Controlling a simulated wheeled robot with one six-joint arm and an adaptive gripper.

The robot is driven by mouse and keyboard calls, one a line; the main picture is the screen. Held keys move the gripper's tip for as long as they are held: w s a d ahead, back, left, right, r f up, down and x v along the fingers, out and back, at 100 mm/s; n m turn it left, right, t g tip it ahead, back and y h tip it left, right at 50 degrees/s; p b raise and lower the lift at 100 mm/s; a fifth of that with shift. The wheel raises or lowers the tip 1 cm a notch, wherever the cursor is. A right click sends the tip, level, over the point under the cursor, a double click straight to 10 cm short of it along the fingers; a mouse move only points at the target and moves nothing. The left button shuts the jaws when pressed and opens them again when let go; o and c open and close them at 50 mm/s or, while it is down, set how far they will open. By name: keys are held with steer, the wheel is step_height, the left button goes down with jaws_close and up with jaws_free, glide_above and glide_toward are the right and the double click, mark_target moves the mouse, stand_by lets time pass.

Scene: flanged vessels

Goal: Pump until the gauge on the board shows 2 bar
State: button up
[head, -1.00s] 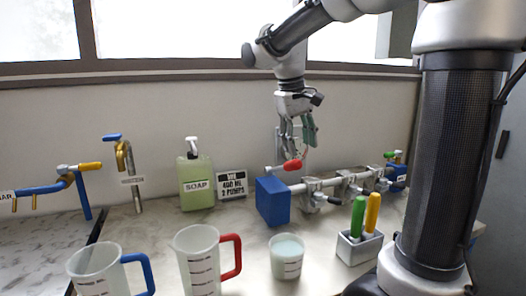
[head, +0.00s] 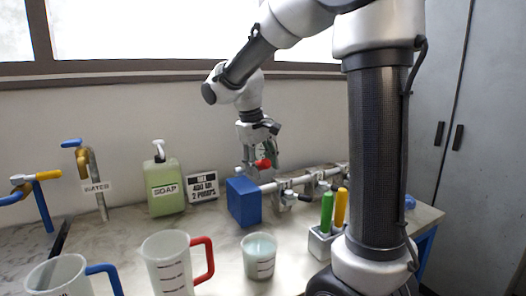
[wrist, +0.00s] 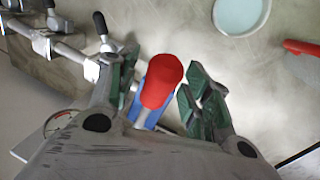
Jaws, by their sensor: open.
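A red-tipped pump handle (head: 263,163) stands beside the blue block (head: 243,201) at the left end of a metal pipe (head: 300,181). My gripper (head: 257,158) is over the handle with its fingers pointing down. In the wrist view the red handle (wrist: 162,82) lies between the open green-padded fingers (wrist: 160,88), with a gap visible on the right side. A round dial on a pale board (wrist: 62,122), partly hidden by my gripper, shows at the left of the wrist view. Its reading cannot be made out.
A soap bottle (head: 165,184) and a sign (head: 203,187) stand left of the block. Jugs (head: 168,264) and a cup (head: 259,257) stand in front. A holder (head: 322,243) with green and yellow handles stands at right. Valves (head: 289,196) line the pipe.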

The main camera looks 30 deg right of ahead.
jaws_close()
steer(key=c, duration=1)
jaws_free()
steer(key=f, duration=0.3)
steer(key=s+f, duration=0.1)
steer(key=f, duration=0.2)
steer(key=s+f, duration=0.1)
steer(key=f, duration=0.2)
steer(key=shift+s+f, duration=0.25)
steer(key=shift+f, duration=0.25)
steer(key=r, duration=0.3)
steer(key=w+r, duration=0.1)
steer(key=r, duration=0.2)
steer(key=w+r, duration=0.1)
steer(key=r, duration=0.1)
steer(key=shift+r, duration=0.4)
steer(key=shift+c, duration=0.4)
steer(key=shift+w+r, duration=0.15)
steer(key=shift+r, duration=0.3)
jaws_close()
